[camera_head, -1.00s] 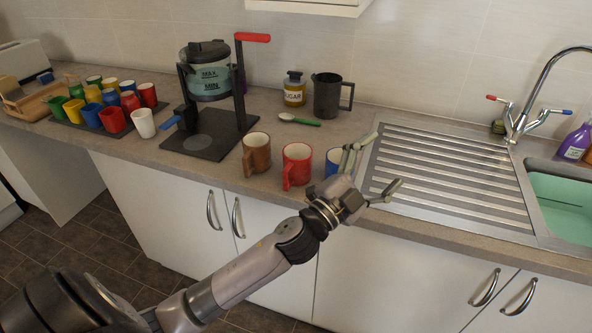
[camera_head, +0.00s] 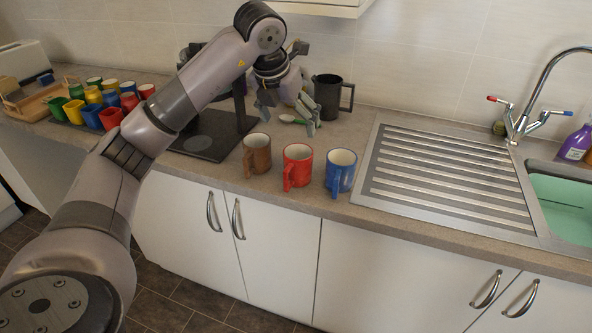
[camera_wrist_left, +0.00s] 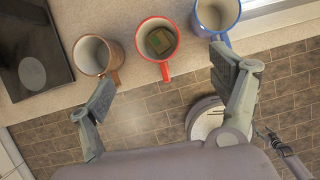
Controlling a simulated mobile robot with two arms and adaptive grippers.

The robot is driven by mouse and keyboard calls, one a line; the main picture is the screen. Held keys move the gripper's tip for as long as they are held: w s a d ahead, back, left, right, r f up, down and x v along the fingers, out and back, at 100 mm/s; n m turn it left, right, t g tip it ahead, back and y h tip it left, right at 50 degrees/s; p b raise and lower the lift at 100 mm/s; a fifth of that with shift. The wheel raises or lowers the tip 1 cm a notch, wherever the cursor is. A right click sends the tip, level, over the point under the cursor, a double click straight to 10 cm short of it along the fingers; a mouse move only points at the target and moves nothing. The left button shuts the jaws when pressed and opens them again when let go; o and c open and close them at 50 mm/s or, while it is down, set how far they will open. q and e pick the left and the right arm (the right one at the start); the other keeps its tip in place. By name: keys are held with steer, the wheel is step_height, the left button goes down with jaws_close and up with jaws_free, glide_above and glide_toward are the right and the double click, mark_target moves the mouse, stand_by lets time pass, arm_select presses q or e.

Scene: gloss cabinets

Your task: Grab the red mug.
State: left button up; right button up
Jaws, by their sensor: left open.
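The red mug (camera_head: 298,160) stands upright on the counter near its front edge, between a brown mug (camera_head: 257,153) and a blue mug (camera_head: 340,170). Its handle points to the counter's front edge. My left gripper (camera_head: 290,118) is open and empty, raised above the counter and the mugs. In the left wrist view the red mug (camera_wrist_left: 157,45) lies ahead, roughly in line with the gap between the fingers, its handle towards me. Something dark shows inside it. The brown mug (camera_wrist_left: 92,55) and blue mug (camera_wrist_left: 216,14) flank it. Nothing is touched.
A metal drainer (camera_head: 445,175) and sink lie to the right. A dark jug (camera_head: 328,97) stands behind my gripper. A dark stand (camera_head: 207,138) is left of the mugs, partly hidden by my arm. Several coloured mugs crowd the far left. White cabinets are below the counter.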

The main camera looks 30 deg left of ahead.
mark_target(298, 163)
arm_select(q)
steer(key=x, duration=0.4)
steer(key=p+x, duration=0.1)
steer(key=x, duration=0.3)
steer(key=p+x, duration=0.1)
steer(key=x, duration=0.3)
steer(key=shift+s+a, duration=0.2)
steer(key=shift+a, duration=0.15)
steer(key=x, duration=0.1)
steer(key=p+x, duration=0.1)
steer(key=x, duration=0.1)
steer(key=p+x, duration=0.1)
steer(key=shift+s+d+f, duration=0.15)
steer(key=shift+d+f, duration=0.1)
steer(key=shift+f, duration=0.5)
steer(key=shift+c, duration=0.5)
steer(key=c, duration=1.3)
steer(key=shift+c, duration=0.6)
